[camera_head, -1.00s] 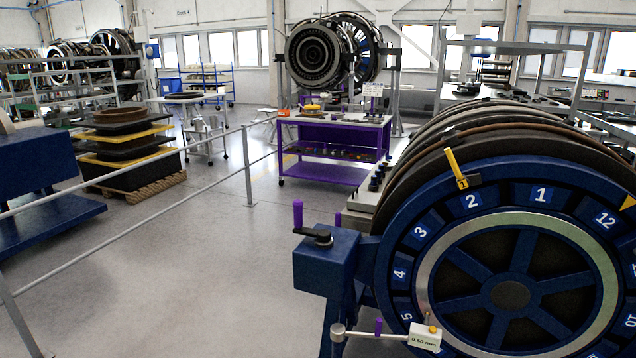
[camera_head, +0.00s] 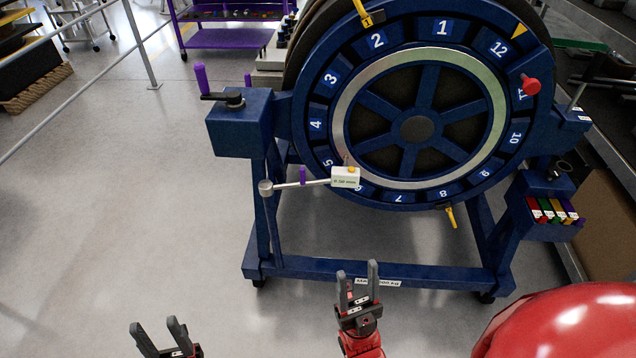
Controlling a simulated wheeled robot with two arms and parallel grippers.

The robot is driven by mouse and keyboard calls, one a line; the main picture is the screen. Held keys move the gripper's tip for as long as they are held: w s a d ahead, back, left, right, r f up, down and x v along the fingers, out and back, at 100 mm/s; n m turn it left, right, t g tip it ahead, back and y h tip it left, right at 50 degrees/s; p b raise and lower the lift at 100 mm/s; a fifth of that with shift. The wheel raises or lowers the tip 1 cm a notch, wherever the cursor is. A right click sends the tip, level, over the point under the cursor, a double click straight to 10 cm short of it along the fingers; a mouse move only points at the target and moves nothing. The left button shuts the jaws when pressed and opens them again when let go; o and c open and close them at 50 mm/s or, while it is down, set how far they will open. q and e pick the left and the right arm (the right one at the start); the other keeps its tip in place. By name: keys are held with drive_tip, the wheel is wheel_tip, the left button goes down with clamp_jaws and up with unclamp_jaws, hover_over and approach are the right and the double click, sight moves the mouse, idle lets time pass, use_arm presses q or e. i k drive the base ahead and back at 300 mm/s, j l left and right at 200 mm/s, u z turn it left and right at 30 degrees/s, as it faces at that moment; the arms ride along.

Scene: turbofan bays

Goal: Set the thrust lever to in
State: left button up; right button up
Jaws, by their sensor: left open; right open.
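No part carries a readable "thrust lever" label. A swing arm (camera_head: 288,186) with a round knob at its left end and a purple peg (camera_head: 303,175) reaches to a white gauge box (camera_head: 345,177) at the lower left of the blue numbered wheel (camera_head: 340,125). A black crank with a purple handle (camera_head: 201,78) sits on the blue box (camera_head: 240,125) left of the wheel. My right gripper (camera_head: 357,268) is open and empty, in front of the stand's lower beam. My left gripper (camera_head: 156,324) is open and empty at the bottom left, away from the stand.
The blue stand's lower beam (camera_head: 330,277) crosses low in front of the wheel. A rack of colored pieces (camera_head: 555,212) is at the stand's right. A grey railing (camera_head: 80,107) and a purple cart (camera_head: 225,38) stand behind at left. The floor at left is clear.

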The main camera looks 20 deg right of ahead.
sight(598, 58)
drive_tip(key=z, duration=1.9)
